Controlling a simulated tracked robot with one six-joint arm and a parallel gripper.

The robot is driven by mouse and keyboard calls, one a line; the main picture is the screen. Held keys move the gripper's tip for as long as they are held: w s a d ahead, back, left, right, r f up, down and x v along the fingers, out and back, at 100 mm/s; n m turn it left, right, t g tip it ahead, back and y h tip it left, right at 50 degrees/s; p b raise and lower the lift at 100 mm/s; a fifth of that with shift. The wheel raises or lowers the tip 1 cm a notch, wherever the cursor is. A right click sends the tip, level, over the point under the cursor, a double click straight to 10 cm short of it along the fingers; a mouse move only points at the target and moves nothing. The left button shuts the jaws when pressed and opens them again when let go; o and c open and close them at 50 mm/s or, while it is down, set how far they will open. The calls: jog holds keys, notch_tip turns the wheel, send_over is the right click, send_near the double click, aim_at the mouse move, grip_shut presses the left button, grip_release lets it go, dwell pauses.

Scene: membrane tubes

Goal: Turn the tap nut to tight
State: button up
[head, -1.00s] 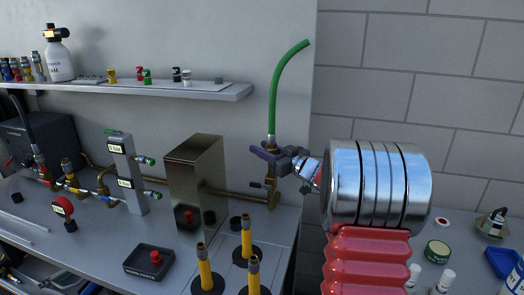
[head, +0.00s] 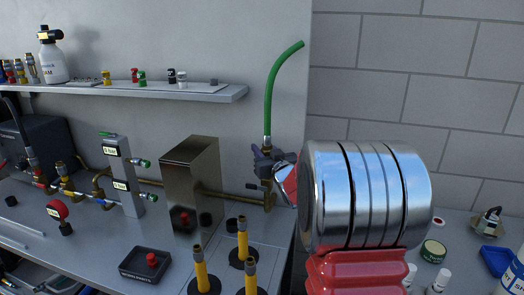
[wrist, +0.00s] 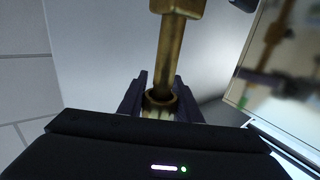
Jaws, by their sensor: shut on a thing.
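The tap is an upright brass fitting (head: 268,196) at the right end of the bench, joined to a horizontal brass pipe. A green hose (head: 271,85) rises from its top and curves right. My gripper (head: 262,153) reaches in from the right, its dark jaws shut around the tap just below the hose end. In the wrist view, a brass ring-shaped nut (wrist: 161,101) sits between the two jaws, with a brass stem (wrist: 172,55) running up from it. The jaws hide most of the nut in the head view, so its tightness cannot be told.
A metallic box (head: 192,185) stands left of the tap on the bench. Yellow-bodied tubes (head: 243,238) stand upright in front. A dark tray with a red knob (head: 147,264) is at the front left. A wall shelf (head: 150,92) holds small fittings. A grey wall is close behind the tap.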

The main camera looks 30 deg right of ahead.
jog(key=shift+d+r+m+h, duration=0.1)
jog(key=shift+d+m+h, duration=0.1)
jog(key=shift+m+h, duration=0.45)
jog(key=o, duration=1)
jog(key=shift+o, duration=0.2)
jog(key=shift+s, duration=0.15)
jog(key=v, duration=1.3)
jog(key=shift+s+a, duration=0.25)
jog(key=shift+a, duration=0.15)
jog(key=shift+r, duration=0.1)
